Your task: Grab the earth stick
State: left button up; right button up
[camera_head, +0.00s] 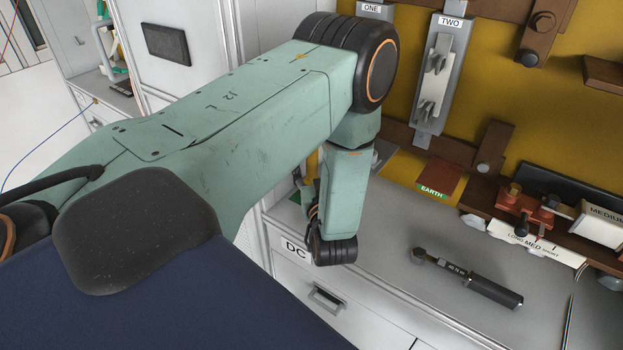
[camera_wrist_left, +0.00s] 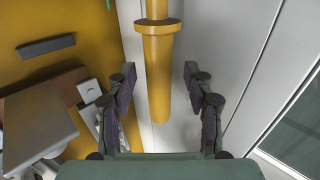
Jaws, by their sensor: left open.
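The earth stick is a yellow rod (camera_wrist_left: 157,75) with a wide collar, seen upright in the left wrist view. Its lower end hangs between the fingers of my left gripper (camera_wrist_left: 158,88). The fingers are open, with a visible gap on each side of the rod. In the head view my left arm hides the stick and most of the gripper. My right gripper is not in view.
A grey counter (camera_head: 385,225) holds a black-handled tool (camera_head: 470,279). A green EARTH label (camera_head: 431,191) sits at its back edge. A yellow panel (camera_head: 400,75) carries metal fuse holders (camera_head: 436,75). A drawer with a handle (camera_head: 327,297) is below the counter.

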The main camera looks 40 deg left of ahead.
pick_arm(q)
jog(key=shift+w+a, duration=0.25)
jog(key=shift+a, duration=0.6)
jog(key=shift+w+d+r, duration=0.15)
jog(key=shift+w+d, duration=0.2)
jog(key=shift+d, duration=0.4)
jog(key=shift+c, duration=0.3)
jog(key=shift+s+a+f, duration=0.2)
jog(key=shift+s+a, duration=0.05)
jog(key=shift+a, duration=0.45)
jog(key=c, duration=0.6)
jog(key=shift+w+d+r, duration=0.2)
jog(key=shift+d, duration=0.3)
grip_shut()
jog(key=shift+s+a+f, duration=0.1)
jog(key=shift+s+a, duration=0.05)
jog(key=shift+a, duration=0.25)
jog(key=shift+d, duration=0.2)
jog(key=shift+w, duration=0.25)
